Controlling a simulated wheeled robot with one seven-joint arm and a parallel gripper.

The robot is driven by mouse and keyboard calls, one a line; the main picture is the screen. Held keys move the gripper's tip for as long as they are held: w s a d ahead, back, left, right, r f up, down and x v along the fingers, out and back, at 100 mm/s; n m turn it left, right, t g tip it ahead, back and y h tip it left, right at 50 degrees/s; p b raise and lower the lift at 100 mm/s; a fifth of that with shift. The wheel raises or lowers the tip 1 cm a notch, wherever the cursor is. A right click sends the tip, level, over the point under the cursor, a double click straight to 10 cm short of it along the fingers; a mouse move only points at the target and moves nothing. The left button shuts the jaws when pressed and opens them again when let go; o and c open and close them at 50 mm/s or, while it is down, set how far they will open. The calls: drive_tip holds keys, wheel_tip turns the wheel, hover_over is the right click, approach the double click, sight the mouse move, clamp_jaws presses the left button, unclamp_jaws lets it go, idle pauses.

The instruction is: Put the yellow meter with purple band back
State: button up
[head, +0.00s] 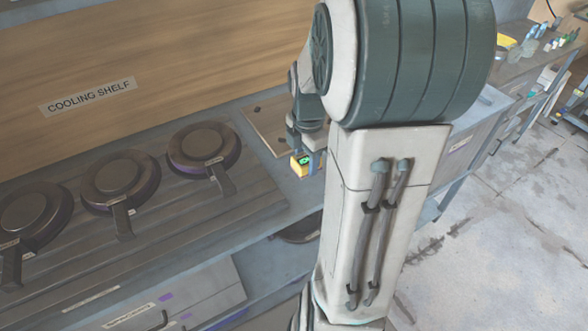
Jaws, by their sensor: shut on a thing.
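The yellow meter (297,169) is small in the head view, with a green display on its upper part. It is at my gripper (309,154), which is shut on it beside the right end of the grey bench. My arm hides much of the gripper and the area to the right. I cannot make out the purple band clearly, nor whether the meter touches the bench surface.
Several dark lidded pans, one of them here (203,148), stand on the ribbed cooling shelf (250,205) to the left. A tan board (262,122) with small dark pieces lies just behind the meter. A cluttered bench (520,50) stands at far right; the floor (500,200) at right is clear.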

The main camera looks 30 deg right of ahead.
drive_tip(key=shift+w+a+f, duration=0.45)
drive_tip(key=shift+w+f, duration=0.05)
drive_tip(key=shift+w, duration=0.15)
drive_tip(key=shift+w+a+f, duration=0.45)
drive_tip(key=shift+w, duration=0.15)
drive_tip(key=shift+f, duration=2)
drive_tip(key=shift+f, duration=0.1)
drive_tip(key=o, duration=1.1)
drive_tip(key=shift+o, duration=0.2)
